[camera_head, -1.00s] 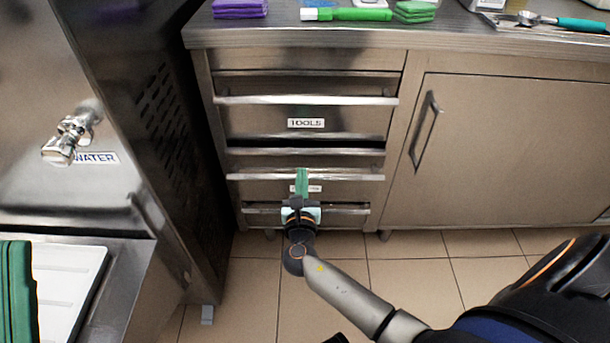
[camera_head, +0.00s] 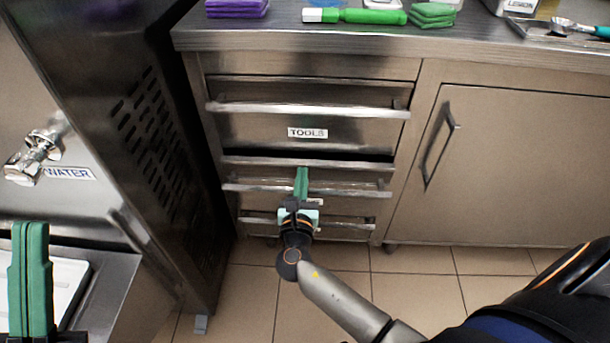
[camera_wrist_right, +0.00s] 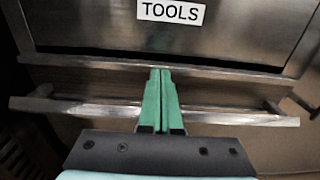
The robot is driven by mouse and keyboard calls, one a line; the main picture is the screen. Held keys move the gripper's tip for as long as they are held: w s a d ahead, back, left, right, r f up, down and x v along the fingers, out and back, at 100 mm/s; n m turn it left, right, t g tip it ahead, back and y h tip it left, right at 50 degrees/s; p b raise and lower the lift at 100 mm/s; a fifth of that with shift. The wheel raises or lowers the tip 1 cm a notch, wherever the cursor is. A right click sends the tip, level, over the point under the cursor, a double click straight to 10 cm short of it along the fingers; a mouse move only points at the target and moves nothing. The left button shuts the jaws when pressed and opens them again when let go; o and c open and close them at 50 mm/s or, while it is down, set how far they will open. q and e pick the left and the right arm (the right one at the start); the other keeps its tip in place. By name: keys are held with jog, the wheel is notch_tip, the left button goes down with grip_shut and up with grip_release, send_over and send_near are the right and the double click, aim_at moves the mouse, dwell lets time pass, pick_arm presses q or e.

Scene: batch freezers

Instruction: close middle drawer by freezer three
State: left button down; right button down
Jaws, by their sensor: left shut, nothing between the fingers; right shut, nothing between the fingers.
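The middle drawer (camera_head: 255,173) sits below the drawer labelled TOOLS (camera_head: 360,131). A dark gap shows above its top rim, so it stands slightly open. Its bar handle (camera_head: 345,191) also shows in the right wrist view (camera_wrist_right: 230,117). My right gripper (camera_head: 301,172) is shut and empty, with green fingers. The fingers (camera_wrist_right: 159,74) overlap the middle of the handle and their tips reach up to the drawer's rim in the picture. I cannot tell if they touch. My left gripper (camera_head: 30,228) is shut and empty at the far left.
A machine with a tap (camera_head: 40,150) and WATER label stands at left, its dark vented side beside the drawers. A cupboard door (camera_head: 510,165) is at right. The counter (camera_head: 290,41) above holds purple and green cloths and a green-handled tool. Tiled floor lies below.

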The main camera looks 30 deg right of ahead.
aim_at(305, 160)
pick_arm(q)
jog(key=shift+w+d, duration=0.2)
jog(key=shift+d, duration=0.1)
pick_arm(e)
jog(key=shift+w, duration=0.15)
jog(key=shift+d, duration=0.1)
jog(key=x, duration=0.4)
jog(key=shift+w+d, duration=0.1)
jog(key=shift+w, duration=0.1)
pick_arm(q)
jog(key=shift+s+f, duration=0.1)
jog(key=shift+s, duration=0.1)
pick_arm(e)
jog(key=shift+w+d+r, duration=0.1)
jog(key=shift+d+r, duration=0.05)
jog(key=shift+r, duration=0.05)
pick_arm(q)
jog(key=shift+a, duration=0.2)
